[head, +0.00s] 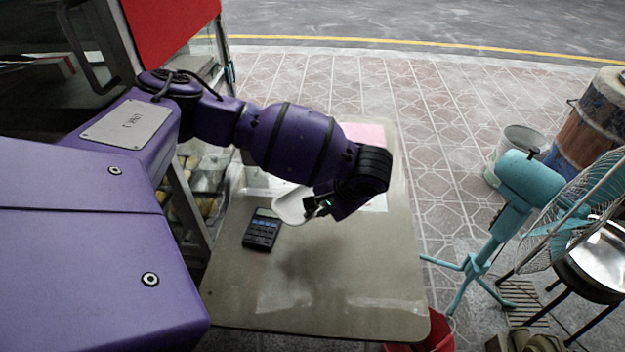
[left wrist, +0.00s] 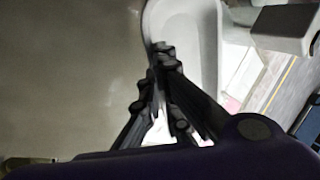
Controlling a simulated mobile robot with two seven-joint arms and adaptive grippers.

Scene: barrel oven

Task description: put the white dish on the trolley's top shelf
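The white dish (head: 291,206) is in the middle of the head view, above the brown table (head: 330,312). It also shows at the top of the left wrist view (left wrist: 190,38) as a pale, rounded shallow shape. My left gripper (head: 319,206) is at the dish's right side; its fingers (left wrist: 161,58) come together on the dish's rim and look shut on it. A soft shadow lies on the table below, so the dish seems to be held off the tabletop. My right gripper is in neither view. I cannot make out a trolley.
A dark calculator (head: 261,229) lies on the table at the left, close to the dish. A pink sheet (head: 366,134) lies at the far end. A teal fan (head: 530,182) and a rusty barrel (head: 590,122) stand to the right. The table's near part is clear.

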